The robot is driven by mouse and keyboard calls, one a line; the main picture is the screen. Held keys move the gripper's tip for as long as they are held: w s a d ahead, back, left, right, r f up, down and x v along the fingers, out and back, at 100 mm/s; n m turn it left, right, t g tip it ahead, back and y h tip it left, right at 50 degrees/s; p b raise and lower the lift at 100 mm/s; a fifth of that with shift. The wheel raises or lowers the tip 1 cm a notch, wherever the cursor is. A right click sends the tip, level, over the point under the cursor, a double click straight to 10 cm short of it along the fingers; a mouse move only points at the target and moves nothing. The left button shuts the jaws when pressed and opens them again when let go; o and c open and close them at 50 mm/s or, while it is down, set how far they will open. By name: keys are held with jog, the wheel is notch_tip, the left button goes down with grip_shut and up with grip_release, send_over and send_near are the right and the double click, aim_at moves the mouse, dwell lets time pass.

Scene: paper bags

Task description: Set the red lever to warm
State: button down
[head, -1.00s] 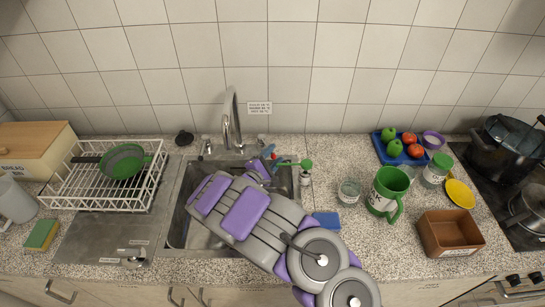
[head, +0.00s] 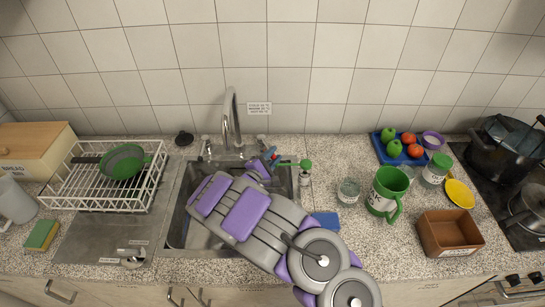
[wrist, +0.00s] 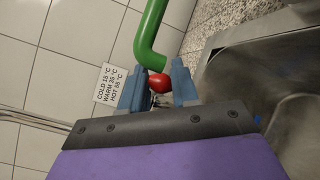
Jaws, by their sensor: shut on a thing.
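My gripper (head: 270,156) is at the back right of the sink, just right of the tap. In the wrist view its two blue fingers (wrist: 160,78) are closed around the rounded red end of the red lever (wrist: 159,83). The rest of the lever is mostly hidden by the fingers. The temperature label (head: 259,108) is on the tiled wall behind the tap. In the wrist view the label (wrist: 108,84) lists cold, warm and hot with temperatures. I cannot tell which setting the lever points at.
The curved metal tap (head: 231,120) stands left of my gripper. A green-topped dispenser (head: 305,168) is close on its right; a green bent tube (wrist: 149,38) crosses the wrist view just beyond the fingers. A dish rack (head: 106,182) stands left; a green mug (head: 385,190) stands right.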

jog(key=shift+d+f+y+b, duration=0.2)
jog(key=shift+y+b, duration=0.1)
jog(key=shift+b, duration=0.05)
jog(key=shift+w+n+t+y, duration=0.15)
jog(key=shift+n+t+y, duration=0.15)
jog(key=shift+d+f+n+y+b, duration=0.1)
jog(key=shift+d+n+y+b, duration=0.25)
jog(key=shift+b, duration=0.2)
jog(key=c, duration=1.1)
grip_release()
jog(key=shift+o, duration=0.9)
jog(key=shift+w, duration=0.1)
jog(key=shift+a, duration=0.1)
